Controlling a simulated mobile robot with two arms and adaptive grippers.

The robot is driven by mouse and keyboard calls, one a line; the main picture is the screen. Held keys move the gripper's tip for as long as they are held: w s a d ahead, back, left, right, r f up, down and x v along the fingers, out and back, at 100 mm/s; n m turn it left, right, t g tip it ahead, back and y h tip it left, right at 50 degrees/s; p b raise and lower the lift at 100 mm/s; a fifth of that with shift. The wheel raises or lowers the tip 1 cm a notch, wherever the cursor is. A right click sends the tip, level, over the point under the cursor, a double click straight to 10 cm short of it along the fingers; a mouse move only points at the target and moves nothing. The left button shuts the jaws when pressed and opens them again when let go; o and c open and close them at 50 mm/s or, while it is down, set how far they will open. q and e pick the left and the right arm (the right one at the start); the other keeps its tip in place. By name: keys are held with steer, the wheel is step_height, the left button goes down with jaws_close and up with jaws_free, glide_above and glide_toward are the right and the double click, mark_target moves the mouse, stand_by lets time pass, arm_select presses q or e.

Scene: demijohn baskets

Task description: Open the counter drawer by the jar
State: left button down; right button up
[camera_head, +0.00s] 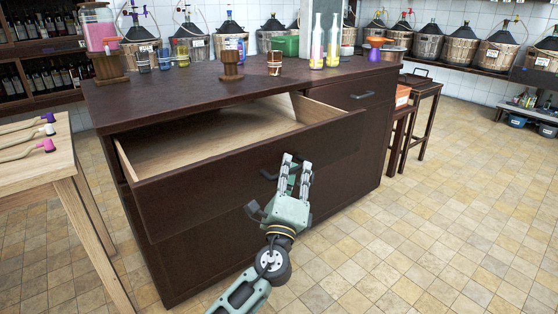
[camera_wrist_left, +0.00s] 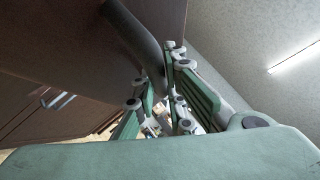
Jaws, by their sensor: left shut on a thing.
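The wide counter drawer (camera_head: 245,165) stands pulled out from the dark brown counter (camera_head: 230,88), and its pale wooden inside shows bare. My left gripper (camera_head: 295,163) is at the front of this drawer, its fingers closed around the drawer's dark handle (camera_head: 268,174). In the left wrist view the handle (camera_wrist_left: 138,38) is a thick dark bar that runs to between the fingers, partly hidden by them. A jar with pink contents (camera_head: 100,32) stands on a wooden stand at the counter top's left end, above the drawer. My right gripper is not in view.
A smaller drawer with a handle (camera_head: 361,96) is shut at the counter's right. Bottles (camera_head: 325,42) and cups stand on top. A pale wooden table (camera_head: 35,165) is close on the left, stools (camera_head: 420,100) are at the right. The tiled floor at the front right is clear.

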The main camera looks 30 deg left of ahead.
arm_select(q)
steer(key=s+d, duration=0.3)
steer(key=d, duration=0.4)
steer(key=s+d+b, duration=0.1)
steer(key=s+d, duration=0.2)
steer(key=d, duration=0.4)
steer(key=shift+d+f, duration=0.15)
steer(key=shift+d, duration=0.15)
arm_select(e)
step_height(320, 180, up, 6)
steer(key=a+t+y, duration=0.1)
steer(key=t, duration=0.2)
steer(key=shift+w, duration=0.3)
arm_select(q)
steer(key=c, duration=1.8)
jaws_free()
steer(key=shift+s, duration=0.15)
steer(key=v, duration=1.1)
steer(key=shift+s+d+f, duration=0.15)
steer(key=shift+s, duration=0.2)
